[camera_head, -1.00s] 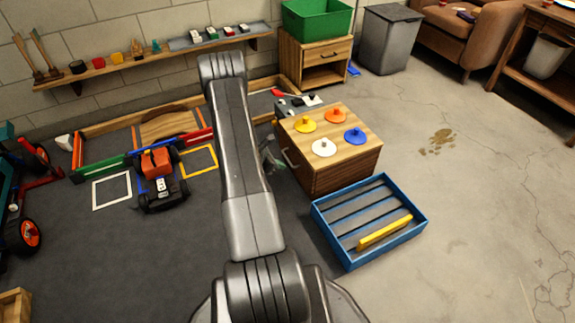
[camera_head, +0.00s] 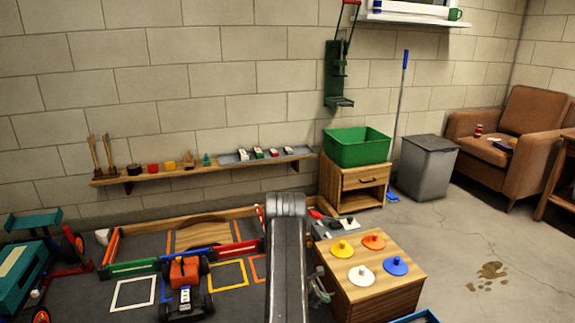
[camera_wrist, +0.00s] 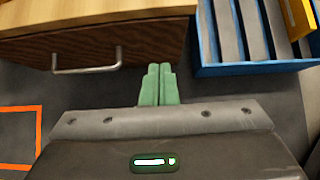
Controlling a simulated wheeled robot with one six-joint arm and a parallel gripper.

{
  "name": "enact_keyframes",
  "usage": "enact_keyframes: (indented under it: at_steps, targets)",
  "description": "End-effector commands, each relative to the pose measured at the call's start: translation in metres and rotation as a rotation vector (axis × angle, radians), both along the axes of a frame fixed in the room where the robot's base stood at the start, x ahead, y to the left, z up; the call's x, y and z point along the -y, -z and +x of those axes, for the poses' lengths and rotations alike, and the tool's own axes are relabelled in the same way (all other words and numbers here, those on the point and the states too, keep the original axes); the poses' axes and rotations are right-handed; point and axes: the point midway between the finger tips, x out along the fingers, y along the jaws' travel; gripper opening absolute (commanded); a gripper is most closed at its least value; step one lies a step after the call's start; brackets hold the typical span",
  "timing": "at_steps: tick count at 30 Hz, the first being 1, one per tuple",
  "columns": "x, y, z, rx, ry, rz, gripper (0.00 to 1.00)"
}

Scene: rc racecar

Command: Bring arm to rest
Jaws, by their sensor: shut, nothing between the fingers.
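My gripper (camera_wrist: 158,85) shows in the wrist view with its two green fingers together and nothing between them. It points at the dark floor beside the wooden drawer cabinet (camera_wrist: 120,32), whose metal handle is to the upper left. The fingertips appear just in front of the cabinet's lower edge; I cannot tell the exact gap. In the head view my arm rises from the bottom middle, and the gripper is mostly hidden behind it beside the cabinet (camera_head: 372,303).
The blue slatted tray (camera_wrist: 246,69) lies right of the fingers. A red racecar (camera_head: 184,275) stands left of my arm, among coloured floor frames. A green bin (camera_head: 356,148) sits on a small cabinet. A grey bin (camera_head: 428,167) stands behind. Open floor lies at right.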

Motion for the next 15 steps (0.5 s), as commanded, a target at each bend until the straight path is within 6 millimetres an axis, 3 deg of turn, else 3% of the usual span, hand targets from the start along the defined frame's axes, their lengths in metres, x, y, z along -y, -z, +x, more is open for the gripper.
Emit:
enact_keyframes:
  at_steps: [4, 15]
  targets:
    - [0.021, 0.020, 0.005, 0.001, 0.003, 0.000, 0.00]
    - [0.043, 0.015, 0.007, 0.003, 0.001, -0.001, 0.00]
